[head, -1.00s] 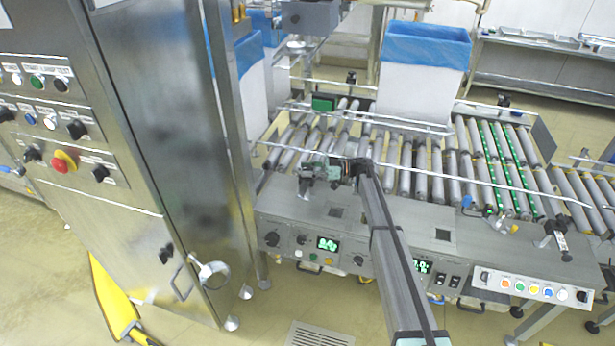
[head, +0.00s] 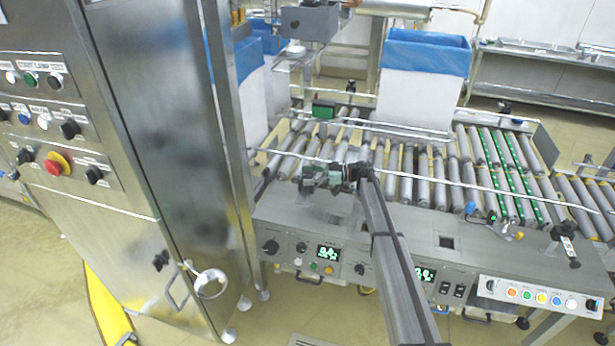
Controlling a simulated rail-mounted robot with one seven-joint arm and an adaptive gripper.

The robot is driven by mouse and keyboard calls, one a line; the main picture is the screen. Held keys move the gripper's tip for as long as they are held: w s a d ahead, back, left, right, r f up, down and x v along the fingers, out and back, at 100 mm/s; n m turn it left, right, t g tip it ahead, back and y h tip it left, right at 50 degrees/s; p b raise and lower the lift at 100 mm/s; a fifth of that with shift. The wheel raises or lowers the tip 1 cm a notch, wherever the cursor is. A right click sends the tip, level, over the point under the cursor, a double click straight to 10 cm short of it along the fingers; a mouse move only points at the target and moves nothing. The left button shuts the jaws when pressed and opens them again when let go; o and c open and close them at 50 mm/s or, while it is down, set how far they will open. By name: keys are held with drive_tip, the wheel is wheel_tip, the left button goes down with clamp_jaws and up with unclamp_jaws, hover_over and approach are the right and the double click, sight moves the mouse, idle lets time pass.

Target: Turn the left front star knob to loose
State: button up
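My gripper (head: 312,180) is at the front left of the roller conveyor, over its front edge and close to the front guide rail (head: 430,181). My arm reaches it from the lower right. The left front star knob cannot be made out; the gripper covers the area at the left end of the front rail. The fingers are small and dark here, so I cannot tell whether they are open, shut or touching a knob. A similar black knob and clamp (head: 567,242) show at the right front of the conveyor.
The front panel with knobs and green displays (head: 328,253) is below my gripper. A white box with blue liner (head: 425,85) stands behind on the rollers. A tall steel cabinet (head: 160,120) stands close on the left. A button box (head: 540,296) is at the lower right.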

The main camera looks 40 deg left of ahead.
sight(307, 174)
drive_tip(key=shift+r, duration=0.15)
wheel_tip(307, 174, up, 10)
drive_tip(key=shift+f, duration=0.15)
idle(0.5)
